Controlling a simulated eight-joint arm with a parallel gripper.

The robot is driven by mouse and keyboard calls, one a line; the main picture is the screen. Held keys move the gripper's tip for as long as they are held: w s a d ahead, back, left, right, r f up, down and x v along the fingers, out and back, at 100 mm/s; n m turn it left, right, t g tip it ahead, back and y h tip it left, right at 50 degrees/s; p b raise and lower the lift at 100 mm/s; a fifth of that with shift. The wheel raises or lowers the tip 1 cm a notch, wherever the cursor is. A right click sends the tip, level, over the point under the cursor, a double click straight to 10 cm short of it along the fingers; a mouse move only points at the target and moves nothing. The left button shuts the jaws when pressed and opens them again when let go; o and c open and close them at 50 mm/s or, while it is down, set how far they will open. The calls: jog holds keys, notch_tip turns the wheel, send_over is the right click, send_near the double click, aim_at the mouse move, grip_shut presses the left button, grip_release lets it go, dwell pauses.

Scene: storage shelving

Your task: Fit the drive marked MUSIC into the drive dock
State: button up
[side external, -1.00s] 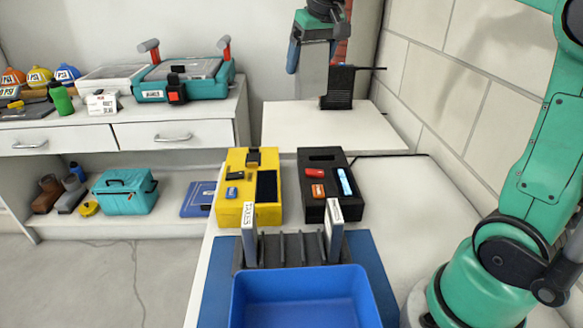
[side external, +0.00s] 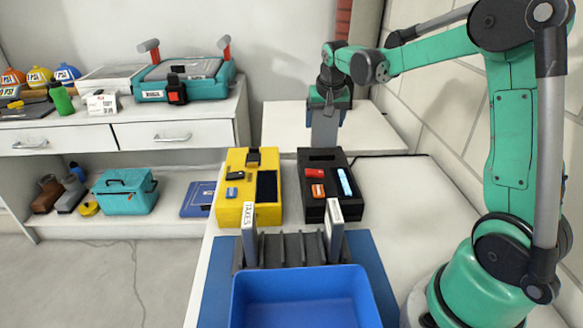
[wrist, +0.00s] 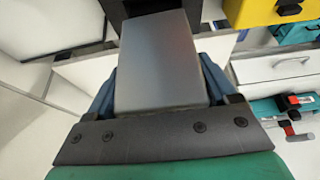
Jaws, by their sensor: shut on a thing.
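My gripper (side external: 326,112) is shut on a flat grey drive (side external: 325,130), which hangs upright. In the wrist view the drive (wrist: 158,65) lies between the blue fingers (wrist: 158,88). No marking shows on its visible face, so I cannot read MUSIC. The black box (side external: 340,207), apparently the drive dock, has a dark slot (side external: 322,155) near its back, red and orange pieces and a lit blue strip. In the side view the drive's lower end appears close to the slot, apparently above or just behind it; the exact gap is unclear. The wrist view shows part of the black box (wrist: 150,5).
A yellow box (side external: 236,205) stands left of the black box. In front, a dark slotted rack (side external: 290,248) holds a drive marked TAXES (side external: 249,232) and another drive (side external: 334,230), behind a blue bin (side external: 305,300). The white table (side external: 400,195) is clear to the right.

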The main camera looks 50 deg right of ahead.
aim_at(323, 143)
jog(key=shift+f, duration=2.95)
jog(key=shift+f, duration=0.1)
jog(key=o, duration=1.3)
jog(key=v, duration=1.1)
jog(key=s+a+f+n+t+y, duration=0.1)
jog(key=s+a+n, duration=0.2)
jog(key=a, duration=0.2)
jog(key=s+a+n+t+y, duration=0.1)
jog(key=s+a+n, duration=0.1)
jog(key=a, duration=0.4)
jog(key=s+a+f+n+t+y, duration=0.1)
jog(key=s+a+n+t, duration=0.1)
jog(key=s+a+n, duration=0.1)
jog(key=shift+s+a+f+n, duration=0.15)
jog(key=shift+s+a+n, duration=0.1)
jog(key=shift+a, duration=0.35)
jog(key=shift+s+a+f+n, duration=0.15)
jog(key=shift+a+n, duration=0.1)
jog(key=shift+a, duration=0.35)
